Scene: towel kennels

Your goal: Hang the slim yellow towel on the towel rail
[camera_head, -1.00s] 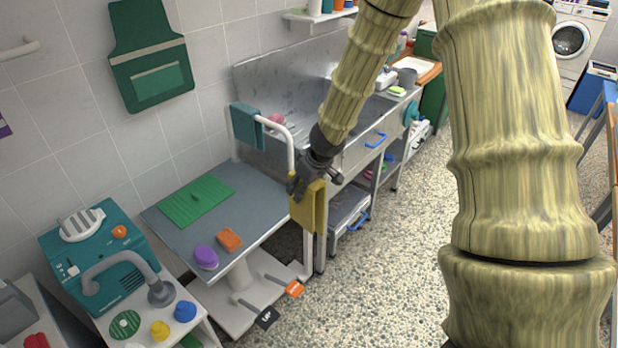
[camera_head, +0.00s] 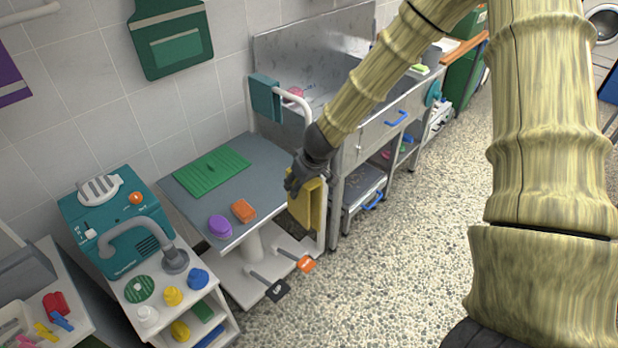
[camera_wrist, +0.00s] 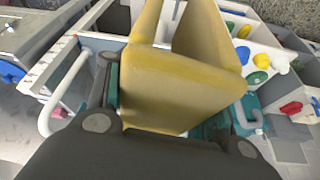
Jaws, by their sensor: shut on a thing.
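The slim yellow towel (camera_head: 307,210) hangs folded from my gripper (camera_head: 297,182) in the head view. My gripper is shut on its upper part, and the towel hangs in front of the right edge of the grey-topped table. In the wrist view the yellow towel (camera_wrist: 180,85) fills the middle, between the fingers, and hides much of what lies beyond. A white rail (camera_head: 30,14) on the tiled wall at the upper left of the head view is cut by the frame edge. A purple cloth (camera_head: 10,84) shows below it, also cut off.
The grey-topped table (camera_head: 205,205) bears a green mat, a purple brush and an orange block. A white post with a teal pad (camera_head: 265,97) rises behind it. A teal machine (camera_head: 115,225) and cart stand left. Speckled floor (camera_head: 390,240) is clear to the right.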

